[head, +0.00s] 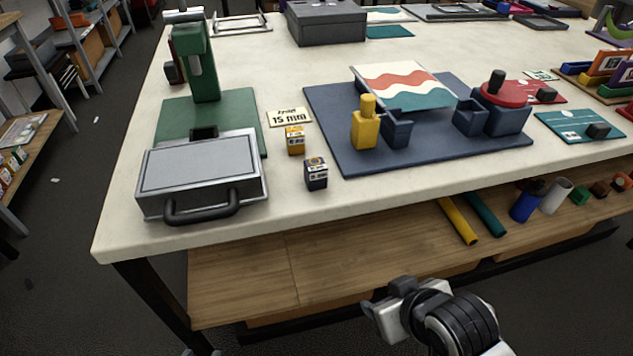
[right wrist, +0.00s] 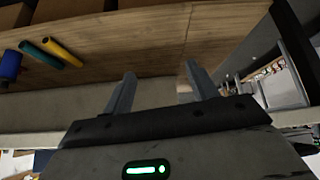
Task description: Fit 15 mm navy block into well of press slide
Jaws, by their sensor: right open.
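The navy block (head: 316,173) stands on the table near its front edge, with a light printed label and a round mark on top. A yellow-orange block (head: 295,140) of similar size stands behind it, by a card reading 15 mm (head: 290,117). The green press (head: 196,62) stands at the left on a green base (head: 245,115). A small dark square part (head: 204,133) lies below its column; I cannot tell if this is the slide's well. My right gripper (head: 385,301) is open and empty, in front of and below the table edge; its fingers show in the right wrist view (right wrist: 158,85).
A grey metal case with a black handle (head: 200,172) sits left of the navy block. A blue board (head: 440,148) with a yellow figure (head: 366,122) and a wavy-striped panel (head: 405,85) is to the right. A wooden shelf (head: 350,255) with coloured tubes is below the tabletop.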

